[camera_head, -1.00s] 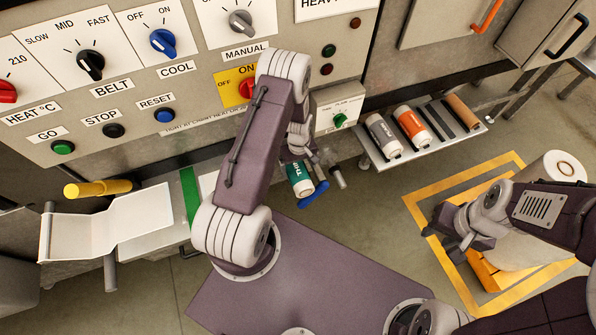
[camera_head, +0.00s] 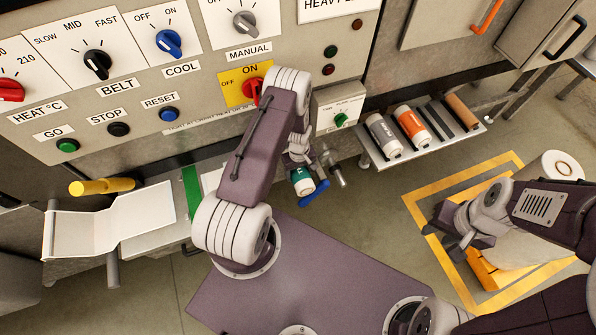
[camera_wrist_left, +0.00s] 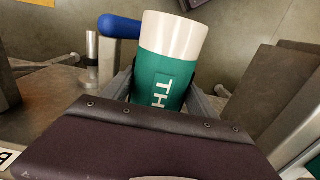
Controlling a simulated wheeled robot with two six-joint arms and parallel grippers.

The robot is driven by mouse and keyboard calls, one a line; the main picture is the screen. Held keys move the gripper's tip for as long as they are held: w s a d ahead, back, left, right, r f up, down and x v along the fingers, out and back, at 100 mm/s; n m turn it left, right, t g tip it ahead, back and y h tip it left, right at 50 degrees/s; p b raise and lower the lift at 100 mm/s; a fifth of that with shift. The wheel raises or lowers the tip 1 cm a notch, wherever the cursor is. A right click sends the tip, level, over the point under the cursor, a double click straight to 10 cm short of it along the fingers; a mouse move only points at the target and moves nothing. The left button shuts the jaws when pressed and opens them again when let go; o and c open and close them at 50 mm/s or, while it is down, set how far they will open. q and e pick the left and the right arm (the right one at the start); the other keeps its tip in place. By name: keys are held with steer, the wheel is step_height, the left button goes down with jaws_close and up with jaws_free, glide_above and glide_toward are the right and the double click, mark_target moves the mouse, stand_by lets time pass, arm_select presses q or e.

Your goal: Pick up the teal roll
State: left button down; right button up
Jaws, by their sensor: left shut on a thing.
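The teal roll (camera_head: 302,183), with white ends and white lettering, is in the middle of the head view, below my left arm's wrist. In the left wrist view the teal roll (camera_wrist_left: 163,75) stands between the two fingers of my left gripper (camera_wrist_left: 162,98), its white end pointing away. My left gripper is shut on it, and the dark gripper body covers the roll's near end. My right gripper (camera_head: 455,232) is at the right of the head view, far from the roll; its finger gap is unclear.
A blue handle (camera_head: 316,194) is close beside the roll. A shelf (camera_head: 382,158) holds a grey roll (camera_head: 383,135), an orange roll (camera_head: 411,127) and a brown core (camera_head: 461,112). The control panel (camera_head: 300,70) stands behind.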

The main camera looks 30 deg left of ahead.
mark_target(305, 183)
arm_select(q)
steer(key=shift+r+b, duration=0.25)
steer(key=shift+b, duration=0.2)
steer(key=s+d+r+p, duration=0.1)
steer(key=s+d+r, duration=0.2)
steer(key=s+d, duration=0.55)
steer(key=s+d+r, duration=0.2)
steer(key=s+d, duration=0.6)
steer(key=d, duration=0.2)
step_height(305, 183, down, 5)
steer(key=w+b, duration=0.1)
steer(key=b, duration=0.3)
steer(key=shift+w+a+b, duration=0.2)
steer(key=shift+w+a, duration=1.7)
steer(key=shift+a, duration=0.4)
steer(key=shift+w+a+b, duration=0.25)
steer(key=shift+w+a, duration=1.7)
steer(key=shift+a, duration=0.35)
steer(key=shift+w+a+b, duration=0.2)
steer(key=shift+w+a, duration=1.7)
steer(key=shift+a, duration=0.4)
steer(key=shift+w+a+b, duration=0.65)
steer(key=shift+w+a, duration=1.2)
steer(key=shift+a, duration=0.25)
steer(key=shift+w+a+b, duration=0.55)
steer(key=shift+w+a, duration=0.4)
steer(key=shift+a, duration=0.2)
steer(key=shift+w+a+b, duration=0.5)
steer(key=shift+w+a, duration=0.45)
steer(key=shift+a, duration=0.2)
